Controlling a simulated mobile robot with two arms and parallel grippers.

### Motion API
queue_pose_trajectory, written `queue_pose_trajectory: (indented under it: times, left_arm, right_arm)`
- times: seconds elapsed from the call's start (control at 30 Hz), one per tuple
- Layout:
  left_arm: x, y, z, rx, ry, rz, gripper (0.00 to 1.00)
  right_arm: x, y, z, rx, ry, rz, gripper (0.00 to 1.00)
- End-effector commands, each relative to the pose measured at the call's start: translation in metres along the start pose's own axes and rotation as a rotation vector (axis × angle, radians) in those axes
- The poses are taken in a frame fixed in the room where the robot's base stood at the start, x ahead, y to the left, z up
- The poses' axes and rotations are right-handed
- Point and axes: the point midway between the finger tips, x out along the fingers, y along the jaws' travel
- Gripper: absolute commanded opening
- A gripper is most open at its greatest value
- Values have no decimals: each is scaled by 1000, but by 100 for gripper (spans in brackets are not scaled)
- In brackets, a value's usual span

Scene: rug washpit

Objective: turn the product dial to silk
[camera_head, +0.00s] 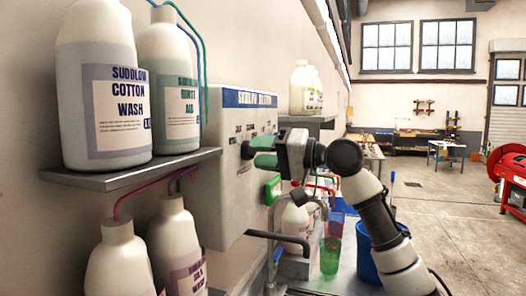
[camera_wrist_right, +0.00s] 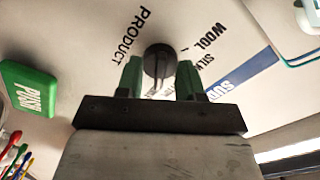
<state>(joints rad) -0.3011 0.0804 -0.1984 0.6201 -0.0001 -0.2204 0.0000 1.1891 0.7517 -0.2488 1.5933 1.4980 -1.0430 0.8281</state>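The product dial (camera_wrist_right: 157,60) is a round black knob with a raised grip bar, on the white dispenser panel (camera_head: 222,190). In the wrist view, "PRODUCT", "WOOL" and a partly hidden "SILK" (camera_wrist_right: 206,63) label surround it; another label below it is mostly covered. Which label the dial points at is unclear. My right gripper (camera_wrist_right: 160,72) is open, its green fingers apart on either side of the dial's bar. In the head view, my right gripper (camera_head: 256,151) is close in front of the dial (camera_head: 246,150); contact cannot be told. My left gripper is not in view.
A green push button (camera_wrist_right: 30,88) is beside the dial on the panel. A shelf (camera_head: 130,174) with a cotton wash bottle (camera_head: 103,95) and a rinse aid bottle (camera_head: 168,85) juts out at left. Coloured tubes, cups and a blue bucket (camera_head: 368,258) are below my right arm.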

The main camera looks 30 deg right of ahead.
Motion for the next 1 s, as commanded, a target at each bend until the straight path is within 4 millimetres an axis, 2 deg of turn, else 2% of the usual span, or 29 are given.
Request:
queue_pose_trajectory:
  times: [0.07,0.3,0.33,0.67,1.0]
  left_arm:
    - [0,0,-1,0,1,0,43]
    - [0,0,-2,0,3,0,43]
    - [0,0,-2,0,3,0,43]
    - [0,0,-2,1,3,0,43]
    - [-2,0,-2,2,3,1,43]
  right_arm:
    - [0,0,0,0,0,0,37]
    - [0,0,0,0,0,0,2]
    - [0,0,0,0,0,0,0]
    - [0,0,0,-26,-1,1,0]
    - [0,1,0,-226,1,-1,0]
